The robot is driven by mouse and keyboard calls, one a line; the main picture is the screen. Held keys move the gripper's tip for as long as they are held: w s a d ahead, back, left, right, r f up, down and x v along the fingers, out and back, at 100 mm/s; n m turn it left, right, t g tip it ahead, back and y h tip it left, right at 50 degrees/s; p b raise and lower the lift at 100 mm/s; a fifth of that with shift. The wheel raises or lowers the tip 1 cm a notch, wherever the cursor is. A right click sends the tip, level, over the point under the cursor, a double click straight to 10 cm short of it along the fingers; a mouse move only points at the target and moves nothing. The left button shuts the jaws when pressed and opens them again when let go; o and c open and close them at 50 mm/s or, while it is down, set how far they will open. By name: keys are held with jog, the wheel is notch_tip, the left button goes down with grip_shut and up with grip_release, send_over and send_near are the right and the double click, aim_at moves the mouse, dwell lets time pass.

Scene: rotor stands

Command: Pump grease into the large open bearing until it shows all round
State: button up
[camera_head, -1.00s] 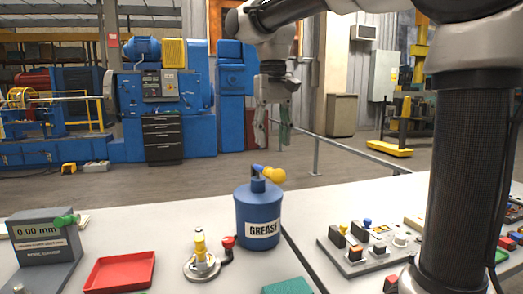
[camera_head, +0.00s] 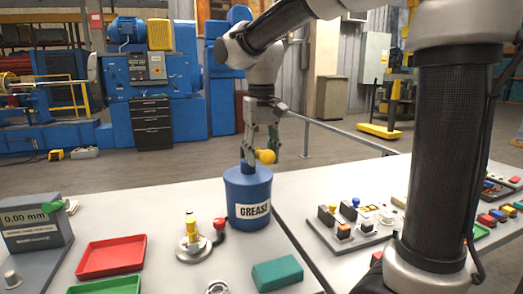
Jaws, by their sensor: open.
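A blue grease pot (camera_head: 248,198) labelled GREASE stands upright on the bench, with a yellow knob (camera_head: 266,156) at its top. My gripper (camera_head: 262,148) points down over the pot's top, its open fingers around or just behind the pump handle; I cannot tell whether they touch it. A hose runs from the pot to a red fitting (camera_head: 219,225). Left of it a small metal stand (camera_head: 193,246) carries a yellow and white upright part. A ring-shaped metal part (camera_head: 217,288) shows at the bottom edge, cut off. I cannot tell which part is the large open bearing.
A red tray (camera_head: 112,256) and a green tray (camera_head: 106,286) lie at the left, near a grey gauge (camera_head: 36,225) reading 0.00 mm. A green block (camera_head: 277,273) lies in front of the pot.

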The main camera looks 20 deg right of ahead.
jog(key=c, duration=0.8)
jog(key=shift+f, duration=2.4)
jog(key=shift+r, duration=2.4)
jog(key=o, duration=0.9)
jog(key=shift+r, duration=3.55)
